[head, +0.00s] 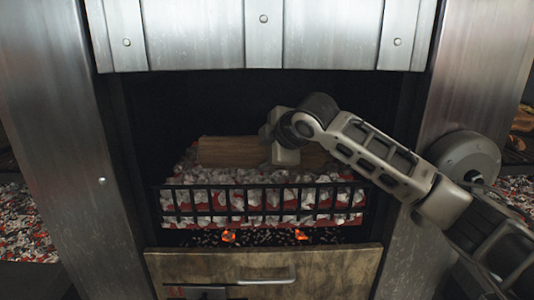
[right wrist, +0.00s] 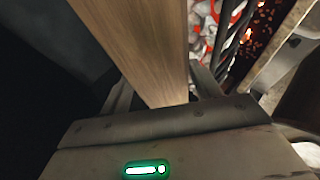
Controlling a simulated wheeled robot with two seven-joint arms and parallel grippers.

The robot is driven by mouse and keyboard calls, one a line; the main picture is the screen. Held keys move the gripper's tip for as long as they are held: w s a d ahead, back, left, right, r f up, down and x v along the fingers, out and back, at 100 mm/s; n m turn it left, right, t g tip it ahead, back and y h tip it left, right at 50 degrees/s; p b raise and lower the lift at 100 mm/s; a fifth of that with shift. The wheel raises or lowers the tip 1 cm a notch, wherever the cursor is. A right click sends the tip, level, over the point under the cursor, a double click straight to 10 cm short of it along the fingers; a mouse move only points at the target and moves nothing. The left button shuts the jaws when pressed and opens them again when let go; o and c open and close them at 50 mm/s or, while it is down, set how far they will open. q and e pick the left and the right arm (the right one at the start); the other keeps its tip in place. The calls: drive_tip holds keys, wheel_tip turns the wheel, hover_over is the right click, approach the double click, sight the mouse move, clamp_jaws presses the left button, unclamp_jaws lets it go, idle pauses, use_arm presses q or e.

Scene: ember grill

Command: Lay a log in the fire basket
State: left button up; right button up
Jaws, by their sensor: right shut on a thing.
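A pale brown wooden log (head: 230,152) lies level inside the dark firebox, above the back of the white and red coals. My right gripper (head: 282,152) is shut on the log near its middle. In the right wrist view the log (right wrist: 140,45) runs between the fingers of my right gripper (right wrist: 160,100). The fire basket (head: 262,205) is a black barred grate with ashy coals behind its bars. Whether the log touches the coals I cannot tell. My left gripper is not in view.
A wooden drawer front (head: 330,268) with a metal handle (head: 265,281) is below the basket. Glowing embers (head: 229,236) lie under the grate. Steel panels stand at both sides, and a steel hood (head: 320,35) hangs above the opening.

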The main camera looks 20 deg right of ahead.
drive_tip(key=shift+w+d+f, duration=0.25)
drive_tip(key=shift+w+f, duration=0.6)
drive_tip(key=shift+f, duration=0.35)
drive_tip(key=shift+w+d+f, duration=0.2)
drive_tip(key=shift+w+f, duration=0.65)
drive_tip(key=shift+f, duration=0.3)
drive_tip(key=o, duration=1.7)
drive_tip(key=shift+f, duration=0.2)
